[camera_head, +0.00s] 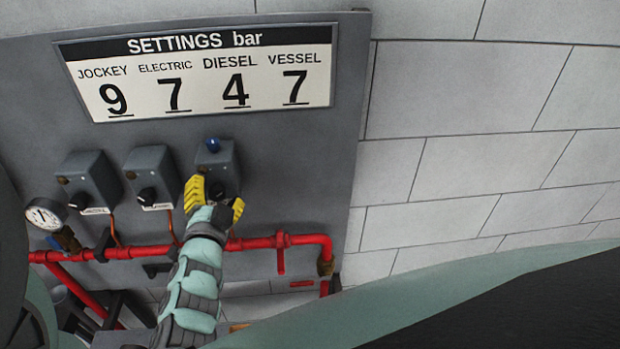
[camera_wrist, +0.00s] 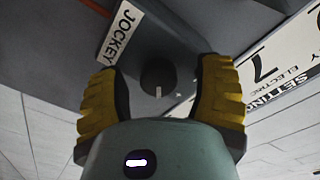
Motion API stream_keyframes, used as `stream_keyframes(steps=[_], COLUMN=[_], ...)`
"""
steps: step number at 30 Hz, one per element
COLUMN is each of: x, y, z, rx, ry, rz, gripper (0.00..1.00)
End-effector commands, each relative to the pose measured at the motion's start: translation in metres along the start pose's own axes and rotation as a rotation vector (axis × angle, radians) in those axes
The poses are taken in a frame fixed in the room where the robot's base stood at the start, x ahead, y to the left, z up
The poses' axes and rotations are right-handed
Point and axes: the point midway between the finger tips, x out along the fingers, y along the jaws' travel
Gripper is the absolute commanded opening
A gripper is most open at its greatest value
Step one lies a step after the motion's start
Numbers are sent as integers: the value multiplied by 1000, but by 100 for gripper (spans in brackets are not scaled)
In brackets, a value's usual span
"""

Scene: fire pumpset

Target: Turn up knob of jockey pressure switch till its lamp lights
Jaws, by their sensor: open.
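The jockey pressure switch is a grey box (camera_head: 222,160), the rightmost of three on the panel. A label reading JOCKEY (camera_wrist: 120,32) sits beside its knob in the wrist view. Its black round knob (camera_wrist: 158,74) has a white pointer mark directed down in the wrist picture, towards my palm. A blue lamp (camera_head: 212,145) stands on top of the box; I cannot tell for sure whether it is lit. My gripper (camera_head: 217,194) is at the front of this box. In the wrist view its yellow-padded fingers (camera_wrist: 160,72) are open either side of the knob, with gaps visible.
The settings sign (camera_head: 200,72) above reads jockey 9, electric 7, diesel 4, vessel 7. Two similar switch boxes (camera_head: 152,170) (camera_head: 90,178) stand to the left. A pressure gauge (camera_head: 46,214) is at far left. Red pipes (camera_head: 135,252) run below the boxes.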

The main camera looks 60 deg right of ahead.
Motion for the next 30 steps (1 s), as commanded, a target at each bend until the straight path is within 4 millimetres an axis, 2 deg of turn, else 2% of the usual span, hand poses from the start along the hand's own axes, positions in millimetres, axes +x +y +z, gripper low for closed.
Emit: stream_keyframes(steps=[10, 30], x=[1, 0], y=[2, 1], z=[-1, 0], rx=[0, 0], ry=[2, -1], rz=[4, 2], gripper=[68, 0])
